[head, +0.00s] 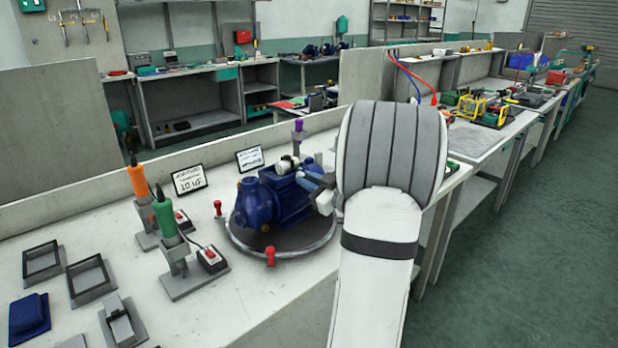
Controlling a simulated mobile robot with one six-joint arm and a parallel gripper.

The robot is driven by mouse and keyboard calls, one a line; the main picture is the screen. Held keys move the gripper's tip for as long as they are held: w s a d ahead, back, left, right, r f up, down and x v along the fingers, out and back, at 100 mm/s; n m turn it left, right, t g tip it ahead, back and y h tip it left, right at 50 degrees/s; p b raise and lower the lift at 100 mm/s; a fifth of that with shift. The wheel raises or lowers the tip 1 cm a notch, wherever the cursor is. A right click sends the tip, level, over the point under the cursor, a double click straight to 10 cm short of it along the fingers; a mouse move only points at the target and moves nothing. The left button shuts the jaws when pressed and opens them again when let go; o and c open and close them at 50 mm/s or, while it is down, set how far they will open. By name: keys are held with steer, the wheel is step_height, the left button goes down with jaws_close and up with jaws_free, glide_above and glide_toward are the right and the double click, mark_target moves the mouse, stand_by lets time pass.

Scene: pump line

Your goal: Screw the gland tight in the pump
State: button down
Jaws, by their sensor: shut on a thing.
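The blue pump (262,205) lies on a round dark turntable (240,247) with a light rim on the workbench. My gripper (320,188) is at the pump's right end, mostly hidden behind my white arm. Its visible light parts reach to the pump's side, and it is shut on a small part there. The gland itself cannot be made out, so how far it sits in the pump cannot be told. A small white and dark fitting (288,163) shows on top of the pump.
Red-knobbed pegs (271,256) stand at the turntable's rim. Left of it are an orange-handled screwdriver (139,182) and a green-handled one (165,215) on stands. Two signs (189,179) stand behind. Square trays (88,276) lie at the left. The bench front is clear.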

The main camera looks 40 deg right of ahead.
steer(key=shift+r, duration=0.1)
steer(key=shift+m+p, duration=0.3)
steer(key=shift+p, duration=0.35)
steer(key=shift+m, duration=0.3)
steer(key=c, duration=1.6)
jaws_free()
steer(key=shift+o, duration=0.6)
steer(key=o, duration=0.4)
steer(key=shift+o, duration=0.2)
steer(key=shift+s+d, duration=0.25)
steer(key=shift+s, duration=1.25)
steer(key=shift+s+d, duration=0.2)
steer(key=shift+s, duration=1.25)
